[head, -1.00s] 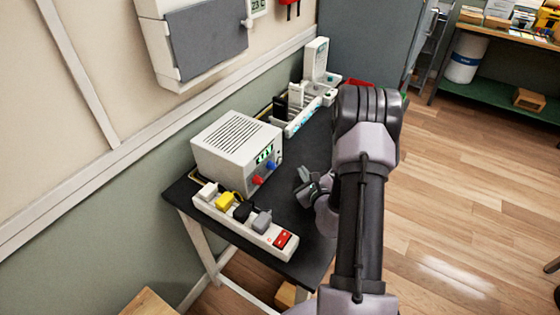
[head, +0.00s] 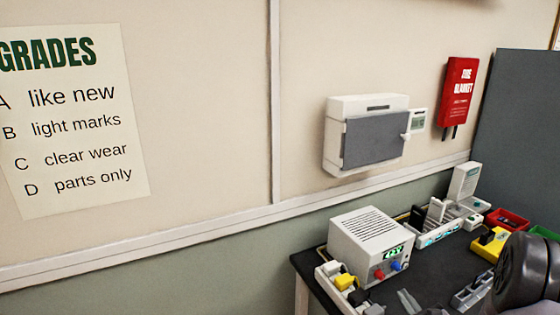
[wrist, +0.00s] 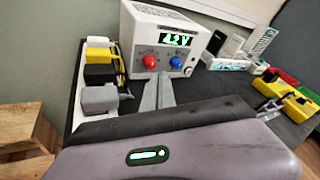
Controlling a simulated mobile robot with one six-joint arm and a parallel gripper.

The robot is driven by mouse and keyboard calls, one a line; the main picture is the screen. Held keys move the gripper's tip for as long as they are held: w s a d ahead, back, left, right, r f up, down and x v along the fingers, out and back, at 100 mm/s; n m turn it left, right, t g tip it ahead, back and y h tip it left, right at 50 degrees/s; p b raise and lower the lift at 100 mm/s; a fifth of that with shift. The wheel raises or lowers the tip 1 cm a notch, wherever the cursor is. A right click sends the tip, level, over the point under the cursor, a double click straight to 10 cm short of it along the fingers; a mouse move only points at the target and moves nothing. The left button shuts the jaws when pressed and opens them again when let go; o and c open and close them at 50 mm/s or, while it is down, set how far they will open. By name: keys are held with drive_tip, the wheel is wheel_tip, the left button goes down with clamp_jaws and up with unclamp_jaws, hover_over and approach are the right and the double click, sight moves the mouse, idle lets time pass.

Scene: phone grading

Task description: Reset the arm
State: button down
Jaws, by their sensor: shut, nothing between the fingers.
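My gripper (wrist: 159,92) shows in the wrist view with its two grey fingers together and nothing between them. It is in front of the white power supply (wrist: 165,42), over the dark bench top (wrist: 215,108). In the head view my arm (head: 525,272) fills the lower right corner, with its dark rounded joint in sight. Most of the arm is cut off by the frame edge there.
A power strip with plugs (wrist: 98,72) lies left of the power supply. A wall cabinet (head: 368,137) hangs above. A wooden stool (wrist: 22,105) is at left.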

drive_tip(key=s+a+r+n+g+y, duration=0.3)
drive_tip(key=a+r+n+y, duration=0.4)
drive_tip(key=a, duration=0.6)
drive_tip(key=s+a+r+n+g+y, duration=0.3)
drive_tip(key=a+r+n, duration=0.4)
drive_tip(key=a, duration=0.6)
drive_tip(key=s+a+r+n+g+h, duration=0.1)
drive_tip(key=s+a+n+g, duration=0.1)
drive_tip(key=s+a+n, duration=0.35)
drive_tip(key=s+a+r+n+g, duration=0.2)
drive_tip(key=s+g, duration=0.1)
drive_tip(key=s, duration=0.5)
drive_tip(key=s+d+r+n+t+h, duration=0.1)
drive_tip(key=s+d+n+h, duration=0.4)
drive_tip(key=s+d+h, duration=0.1)
drive_tip(key=shift+s+d+r+t, duration=0.15)
drive_tip(key=shift+s+d+t, duration=0.25)
drive_tip(key=shift+s, duration=0.55)
